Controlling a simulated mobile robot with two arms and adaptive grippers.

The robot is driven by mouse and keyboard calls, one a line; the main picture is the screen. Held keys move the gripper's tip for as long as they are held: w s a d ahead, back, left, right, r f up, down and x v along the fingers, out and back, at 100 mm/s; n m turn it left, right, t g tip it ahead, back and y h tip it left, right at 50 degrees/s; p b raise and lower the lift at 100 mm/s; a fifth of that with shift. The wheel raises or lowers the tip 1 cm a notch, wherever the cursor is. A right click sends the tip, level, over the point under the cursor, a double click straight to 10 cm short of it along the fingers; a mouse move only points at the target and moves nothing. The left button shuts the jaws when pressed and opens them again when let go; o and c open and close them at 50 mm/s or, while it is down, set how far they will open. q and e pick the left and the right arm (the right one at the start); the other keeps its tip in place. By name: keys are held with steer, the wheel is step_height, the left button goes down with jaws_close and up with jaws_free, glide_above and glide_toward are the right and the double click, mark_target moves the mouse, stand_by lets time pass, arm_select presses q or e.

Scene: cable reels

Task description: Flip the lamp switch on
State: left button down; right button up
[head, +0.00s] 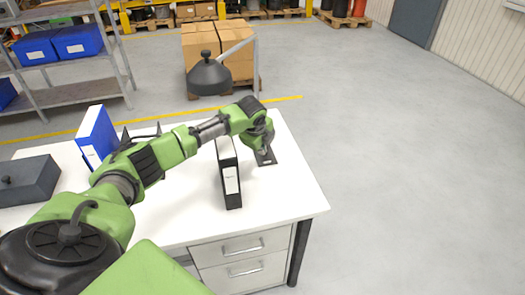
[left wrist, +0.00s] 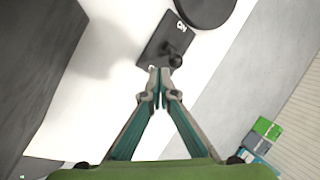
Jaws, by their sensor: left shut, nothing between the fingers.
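The switch is a dark plate (left wrist: 160,38) with a black ball-knobbed lever (left wrist: 174,58) in the left wrist view. A white "ON" label marks its far end, and the knob is towards the other end, near my fingertips. In the head view the plate (head: 268,158) is partly hidden by my gripper. My left gripper (left wrist: 160,76) is shut and empty, its tips just beside the knob; I cannot tell whether they touch. My right gripper is not in view.
A black binder (head: 229,172) stands on the white table (head: 285,190), left of the switch. A blue binder (head: 97,137) and a dark grey box (head: 28,180) are further left. A round dark base (left wrist: 205,10) lies beyond the plate.

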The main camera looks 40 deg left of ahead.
arm_select(q)
steer(key=shift+x, duration=1.05)
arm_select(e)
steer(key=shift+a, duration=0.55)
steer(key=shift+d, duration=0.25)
arm_select(q)
steer(key=shift+a+r+p, duration=0.1)
steer(key=shift+r+p, duration=0.1)
steer(key=shift+p, duration=0.1)
steer(key=shift+w+a, duration=0.1)
steer(key=shift+w, duration=0.05)
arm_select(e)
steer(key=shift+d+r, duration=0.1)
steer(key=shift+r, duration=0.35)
arm_select(q)
steer(key=shift+w+a+r+p, duration=0.15)
steer(key=shift+a+r+p, duration=0.05)
steer(key=shift+p, duration=0.4)
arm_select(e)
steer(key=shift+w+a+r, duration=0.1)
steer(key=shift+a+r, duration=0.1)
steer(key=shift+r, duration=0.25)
arm_select(q)
steer(key=shift+w+a+r, duration=0.1)
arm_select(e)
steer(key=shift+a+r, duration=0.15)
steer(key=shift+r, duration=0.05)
